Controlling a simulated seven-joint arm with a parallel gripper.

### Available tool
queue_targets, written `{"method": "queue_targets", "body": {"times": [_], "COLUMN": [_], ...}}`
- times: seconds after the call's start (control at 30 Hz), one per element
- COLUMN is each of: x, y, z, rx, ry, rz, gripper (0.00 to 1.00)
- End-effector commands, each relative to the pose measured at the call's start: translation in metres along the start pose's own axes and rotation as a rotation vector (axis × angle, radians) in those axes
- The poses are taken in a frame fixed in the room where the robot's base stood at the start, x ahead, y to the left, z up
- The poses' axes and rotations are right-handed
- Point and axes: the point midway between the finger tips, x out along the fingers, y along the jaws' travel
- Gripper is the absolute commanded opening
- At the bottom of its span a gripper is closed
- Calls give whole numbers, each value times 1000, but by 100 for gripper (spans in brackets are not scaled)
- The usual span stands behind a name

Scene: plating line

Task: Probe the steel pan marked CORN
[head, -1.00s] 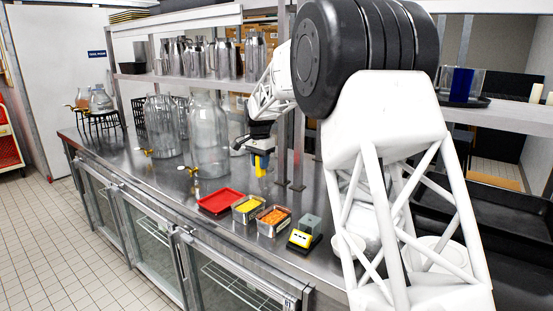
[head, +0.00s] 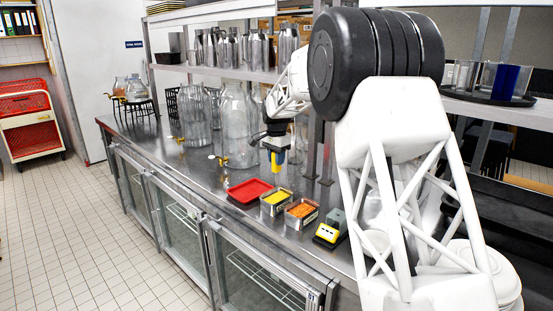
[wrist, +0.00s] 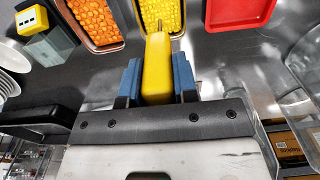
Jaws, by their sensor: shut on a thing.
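My gripper (head: 274,148) is shut on a yellow probe (head: 277,163) with a thin metal tip. In the wrist view the probe (wrist: 157,70) sits between the blue fingers of my gripper (wrist: 156,82). A steel pan of yellow pieces, likely corn (head: 273,209), stands on the counter below. In the wrist view this pan (wrist: 136,27) lies just beyond the probe tip, and the probe covers part of its near edge. The probe looks held above the counter, apart from the pan. Pan labels are too small to read.
A steel pan of orange pieces (head: 298,222) stands right of the yellow one, a red tray (head: 240,200) left. A yellow-and-black device with a grey block (head: 327,234) stands farther right. Large glass dispensers (head: 238,130) stand behind. Bare steel counter (head: 215,185) lies left.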

Motion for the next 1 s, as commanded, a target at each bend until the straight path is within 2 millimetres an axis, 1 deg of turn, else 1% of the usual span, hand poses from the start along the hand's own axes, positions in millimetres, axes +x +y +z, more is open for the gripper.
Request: {"method": "queue_targets", "body": {"times": [0.27,1.0], "x": [8,48], "y": [0,0], "z": [0,0], "rx": [0,0], "ry": [0,0], "rz": [0,0], "gripper": [3,3]}}
